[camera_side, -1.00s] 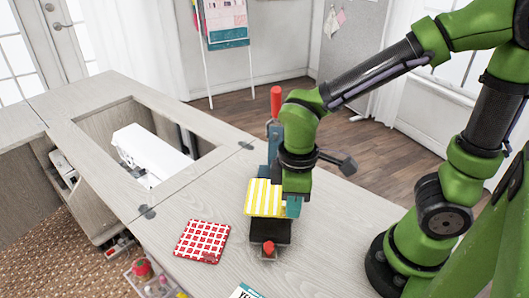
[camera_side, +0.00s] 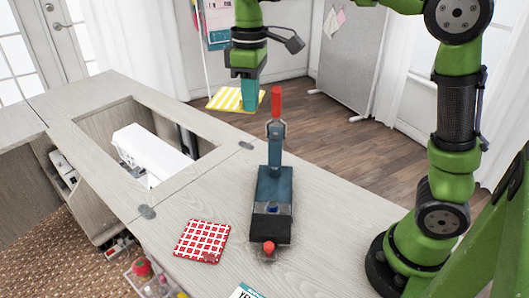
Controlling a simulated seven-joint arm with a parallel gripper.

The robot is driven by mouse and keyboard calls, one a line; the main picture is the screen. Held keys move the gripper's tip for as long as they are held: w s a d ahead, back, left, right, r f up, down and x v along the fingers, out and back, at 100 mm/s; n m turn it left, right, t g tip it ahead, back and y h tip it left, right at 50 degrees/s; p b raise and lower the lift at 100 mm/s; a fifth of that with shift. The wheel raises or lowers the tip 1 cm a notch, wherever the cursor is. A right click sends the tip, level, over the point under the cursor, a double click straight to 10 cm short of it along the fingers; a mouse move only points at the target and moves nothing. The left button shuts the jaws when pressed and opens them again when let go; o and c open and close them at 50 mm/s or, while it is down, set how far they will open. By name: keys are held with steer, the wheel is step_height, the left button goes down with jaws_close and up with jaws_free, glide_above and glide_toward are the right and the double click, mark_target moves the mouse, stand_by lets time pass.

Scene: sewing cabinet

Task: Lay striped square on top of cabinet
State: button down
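The striped square (camera_side: 232,100) is yellow and white. My gripper (camera_side: 249,97) is shut on its right part and holds it roughly level in the air, behind the blue tool with the red handle. The fingertips are partly hidden by the square and the gripper body. The cabinet top (camera_side: 335,225) is pale grey wood and lies below and nearer the camera, with a rectangular opening at its left. A red and white checked square (camera_side: 202,241) lies flat on it.
A blue and black press tool (camera_side: 272,190) with an upright red handle (camera_side: 276,102) stands on the cabinet top. A white sewing machine (camera_side: 150,152) sits in the opening.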

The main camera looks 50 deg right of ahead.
steer(key=d+f+m, duration=0.1)
steer(key=d+m, duration=0.2)
steer(key=d+f+m, duration=0.2)
steer(key=d+m, duration=0.2)
steer(key=d+f+m, duration=0.2)
steer(key=d+m, duration=0.2)
steer(key=shift+f, duration=0.15)
steer(key=s+d+f+m, duration=0.3)
steer(key=s+d+m, duration=0.1)
steer(key=m, duration=1.1)
glide_toward(308, 195)
steer(key=shift+s+d+f, duration=0.1)
steer(key=shift+d, duration=0.2)
steer(key=shift+a+f, duration=0.25)
steer(key=shift+f, duration=2.2)
steer(key=shift+f, duration=0.5)
